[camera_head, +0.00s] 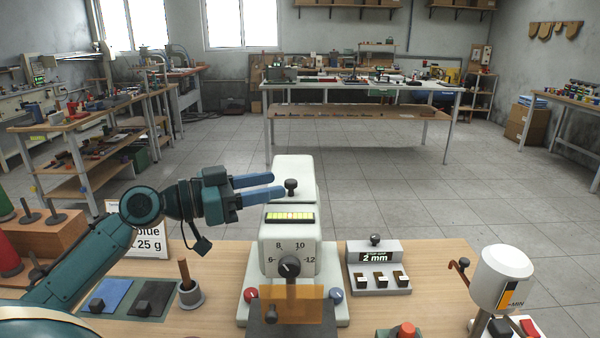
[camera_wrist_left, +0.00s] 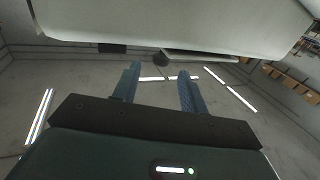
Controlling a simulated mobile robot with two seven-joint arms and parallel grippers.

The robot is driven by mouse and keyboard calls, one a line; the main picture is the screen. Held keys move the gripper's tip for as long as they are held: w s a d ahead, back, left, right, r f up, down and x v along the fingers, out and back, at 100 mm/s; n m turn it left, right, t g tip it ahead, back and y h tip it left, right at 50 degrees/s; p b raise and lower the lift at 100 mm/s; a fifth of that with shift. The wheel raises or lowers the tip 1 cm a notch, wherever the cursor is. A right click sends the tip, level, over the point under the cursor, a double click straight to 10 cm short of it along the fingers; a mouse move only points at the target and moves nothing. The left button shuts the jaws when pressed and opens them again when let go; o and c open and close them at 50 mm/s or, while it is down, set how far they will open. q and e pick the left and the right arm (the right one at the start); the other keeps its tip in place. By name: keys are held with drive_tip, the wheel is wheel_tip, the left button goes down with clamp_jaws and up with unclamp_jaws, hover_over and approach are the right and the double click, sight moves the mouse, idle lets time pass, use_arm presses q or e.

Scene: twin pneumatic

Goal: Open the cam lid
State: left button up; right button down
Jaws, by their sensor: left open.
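A pale machine (camera_head: 290,240) stands in the middle of the bench, with a dial and a yellow-lit display on its front. Its top (camera_head: 293,167) carries a small black knob (camera_head: 291,187), which I take to be on the cam lid; the lid's edges are hard to tell. My left gripper (camera_head: 278,184) reaches in from the left, its blue fingers apart and empty, tips just left of the knob. In the left wrist view, a dark round knob (camera_wrist_left: 160,60) shows just beyond the open fingers (camera_wrist_left: 160,72), below a pale body (camera_wrist_left: 175,28). My right gripper is not in view.
A grey box (camera_head: 378,266) reading "2 mm" stands right of the machine, and a white-topped device (camera_head: 505,275) further right. A wooden-handled tool in a grey cup (camera_head: 191,294) and blue (camera_head: 107,294) and dark pads (camera_head: 153,299) lie at left. The air above the bench at right is clear.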

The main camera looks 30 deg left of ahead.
sight(293, 180)
use_arm(q)
drive_tip(key=p+x, duration=0.2)
drive_tip(key=x, duration=0.3)
drive_tip(key=shift+w+d+r, duration=0.15)
drive_tip(key=shift+w+r, duration=0.05)
drive_tip(key=shift+w, duration=0.1)
drive_tip(key=shift+w+d+f+p, duration=0.2)
drive_tip(key=shift+w+d+p, duration=0.15)
drive_tip(key=shift+w+d, duration=0.15)
drive_tip(key=shift+a, duration=0.1)
clamp_jaws()
